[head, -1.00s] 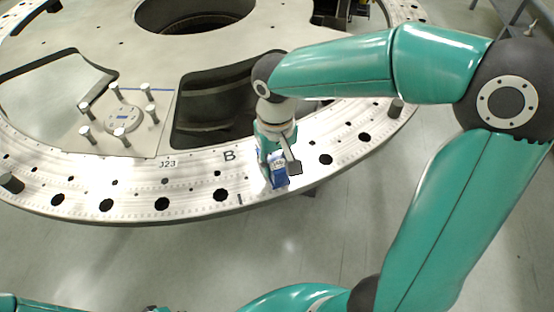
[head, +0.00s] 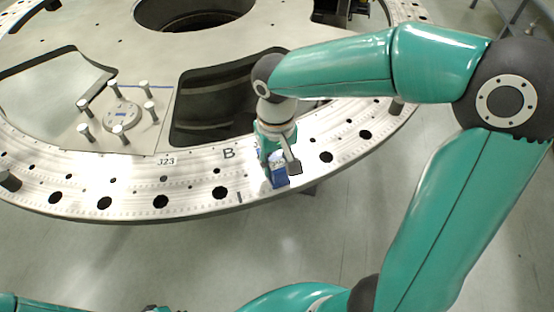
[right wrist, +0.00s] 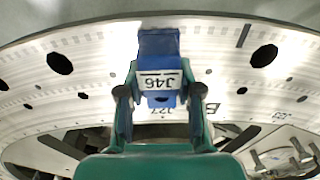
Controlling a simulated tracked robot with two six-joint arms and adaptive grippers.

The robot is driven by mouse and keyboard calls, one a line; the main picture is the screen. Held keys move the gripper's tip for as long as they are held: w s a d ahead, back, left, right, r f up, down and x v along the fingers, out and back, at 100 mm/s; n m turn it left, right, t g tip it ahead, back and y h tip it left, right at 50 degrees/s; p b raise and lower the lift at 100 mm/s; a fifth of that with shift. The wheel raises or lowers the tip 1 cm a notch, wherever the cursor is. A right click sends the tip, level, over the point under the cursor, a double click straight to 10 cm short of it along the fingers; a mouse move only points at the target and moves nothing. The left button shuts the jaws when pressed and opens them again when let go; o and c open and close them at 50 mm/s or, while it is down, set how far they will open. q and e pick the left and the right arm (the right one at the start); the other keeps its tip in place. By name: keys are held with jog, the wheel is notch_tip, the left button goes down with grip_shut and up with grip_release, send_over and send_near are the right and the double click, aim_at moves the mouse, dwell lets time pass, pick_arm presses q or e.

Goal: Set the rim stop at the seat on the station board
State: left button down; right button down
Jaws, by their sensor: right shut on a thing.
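My right gripper (head: 281,173) is shut on the rim stop (head: 279,178), a blue block, over the outer rim of the turret plate near the letter B. In the right wrist view the rim stop (right wrist: 159,44) sits between the two fingers (right wrist: 160,91) and carries a white label reading J46. I cannot tell whether it touches the rim. A pale board (head: 150,137) on the plate carries a grey disc (head: 122,116) ringed by several upright posts. I cannot tell which spot is the seat. My left gripper is out of view.
The turret plate's metal rim (head: 130,185) has several dark holes and a J23 label (head: 166,161). A dark opening (head: 215,105) lies between the board and my right arm. Short pegs (head: 396,105) stand on the rim. Floor in front is clear.

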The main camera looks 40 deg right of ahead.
jog(key=shift+f, duration=0.1)
dwell(0.4)
jog(key=c, duration=0.7)
grip_release()
jog(key=shift+r+p, duration=2.8)
jog(key=shift+r, duration=0.75)
jog(key=shift+s, duration=0.1)
